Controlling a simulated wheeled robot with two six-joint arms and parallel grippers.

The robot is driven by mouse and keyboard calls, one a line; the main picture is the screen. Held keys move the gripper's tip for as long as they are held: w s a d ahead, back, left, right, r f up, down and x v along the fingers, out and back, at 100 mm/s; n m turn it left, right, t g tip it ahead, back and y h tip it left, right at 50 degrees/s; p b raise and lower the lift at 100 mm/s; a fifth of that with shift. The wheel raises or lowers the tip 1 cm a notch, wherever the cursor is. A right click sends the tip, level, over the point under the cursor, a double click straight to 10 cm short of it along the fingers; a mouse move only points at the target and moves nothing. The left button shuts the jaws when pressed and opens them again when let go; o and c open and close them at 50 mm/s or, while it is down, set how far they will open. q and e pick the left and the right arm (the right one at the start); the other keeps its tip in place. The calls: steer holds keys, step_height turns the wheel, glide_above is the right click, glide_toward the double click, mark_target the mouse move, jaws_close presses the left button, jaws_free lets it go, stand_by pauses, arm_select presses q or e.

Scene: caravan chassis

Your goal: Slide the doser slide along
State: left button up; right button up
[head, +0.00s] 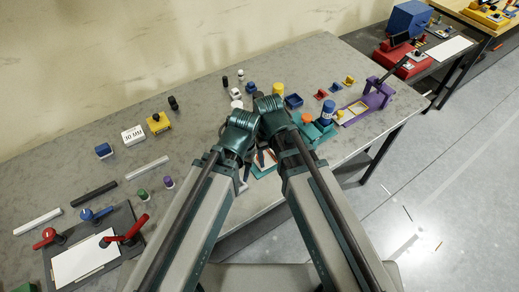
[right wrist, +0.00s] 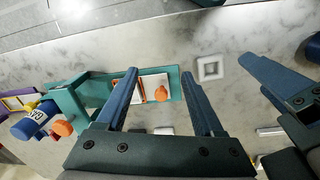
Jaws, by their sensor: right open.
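The teal doser (head: 317,132) stands near the front edge of the table, right of my grippers. In the right wrist view its teal body (right wrist: 95,88) carries a blue labelled cylinder and an orange knob (right wrist: 62,128). A white plate with an orange frame and a small orange knob (right wrist: 161,94) lies on its teal base; which part is the slide I cannot tell for certain. My right gripper (right wrist: 160,72) is open and empty, its fingers either side of the plate area; contact is unclear. My left gripper (right wrist: 253,74) is beside it, fingers apart and empty.
A purple fixture (head: 375,98) stands right of the doser. A small white square piece (right wrist: 208,68) lies beside the teal base. Several small coloured parts stand behind my grippers. A dark board (head: 118,218) with red and blue handles lies at left.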

steer(key=w+a+r+p, duration=0.1)
steer(key=w+a, duration=0.1)
steer(key=w, duration=0.3)
steer(key=w+a+r+p, duration=0.1)
steer(key=w+a+r, duration=0.1)
steer(key=w, duration=0.3)
arm_select(q)
steer(key=f+b, duration=0.3)
steer(key=b, duration=0.1)
steer(key=f+b, duration=0.4)
steer(key=b, duration=0.1)
steer(key=d+f+b, duration=0.1)
steer(key=f+b, duration=0.3)
steer(key=b, duration=0.1)
steer(key=shift+w+f, duration=0.25)
steer(key=shift+w, duration=0.05)
arm_select(e)
steer(key=shift+n+y, duration=0.3)
steer(key=shift+y, duration=0.1)
steer(key=f, duration=1.4)
steer(key=shift+s+d+f, duration=0.2)
steer(key=shift+s+f, duration=0.05)
arm_select(q)
steer(key=shift+r, duration=0.1)
arm_select(e)
jaws_close()
